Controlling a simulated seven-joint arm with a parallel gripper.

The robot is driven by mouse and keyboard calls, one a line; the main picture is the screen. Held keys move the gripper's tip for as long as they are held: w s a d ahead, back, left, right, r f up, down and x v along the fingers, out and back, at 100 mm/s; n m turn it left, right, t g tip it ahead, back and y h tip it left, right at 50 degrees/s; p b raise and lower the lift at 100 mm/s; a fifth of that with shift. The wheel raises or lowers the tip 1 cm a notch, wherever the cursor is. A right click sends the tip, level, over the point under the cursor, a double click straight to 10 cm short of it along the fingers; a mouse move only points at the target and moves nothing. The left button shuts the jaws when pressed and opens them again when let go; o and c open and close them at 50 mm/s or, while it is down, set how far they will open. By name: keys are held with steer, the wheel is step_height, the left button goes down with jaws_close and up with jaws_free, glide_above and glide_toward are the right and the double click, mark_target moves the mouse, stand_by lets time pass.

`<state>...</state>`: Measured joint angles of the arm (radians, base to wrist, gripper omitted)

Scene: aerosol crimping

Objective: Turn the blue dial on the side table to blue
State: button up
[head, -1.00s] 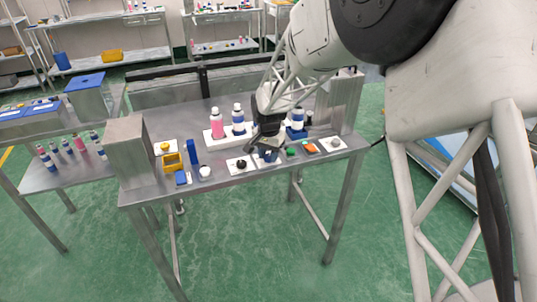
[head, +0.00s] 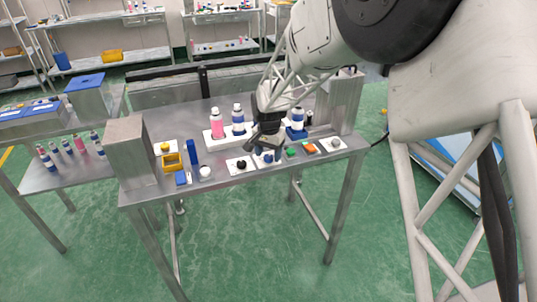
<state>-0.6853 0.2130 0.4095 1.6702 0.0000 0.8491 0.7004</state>
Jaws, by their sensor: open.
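The blue dial (head: 268,158) sits on a white plate near the front edge of the steel side table (head: 225,178). Part of it is hidden behind my gripper. My gripper (head: 262,149) is open, just above and beside the dial, pointing down. I cannot tell from this view whether a finger touches the dial. Which mark the dial points to is too small to read.
A black knob (head: 241,165) on a white plate is to the left. Green and orange buttons (head: 309,148) and a grey knob (head: 336,143) are to the right. Pink (head: 217,123) and blue-banded (head: 238,120) bottles stand behind. Steel boxes (head: 130,152) flank the table's ends.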

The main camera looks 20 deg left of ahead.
mark_target(269, 157)
steer(key=shift+r, duration=3.6)
steer(key=shift+d+r, duration=0.25)
steer(key=shift+d, duration=0.25)
steer(key=s+d+r, duration=0.3)
steer(key=d+r, duration=0.1)
steer(key=d, duration=0.6)
steer(key=s+d+r+t, duration=0.1)
steer(key=s+d+r, duration=0.3)
steer(key=d, duration=0.7)
steer(key=s+d+r, duration=0.2)
steer(key=d+r, duration=0.3)
steer(key=d, duration=0.5)
steer(key=s+d+f+t, duration=0.1)
steer(key=s+d, duration=1.8)
steer(key=s, duration=0.5)
steer(key=shift+d+f+t, duration=0.25)
steer(key=shift+d+t, duration=0.05)
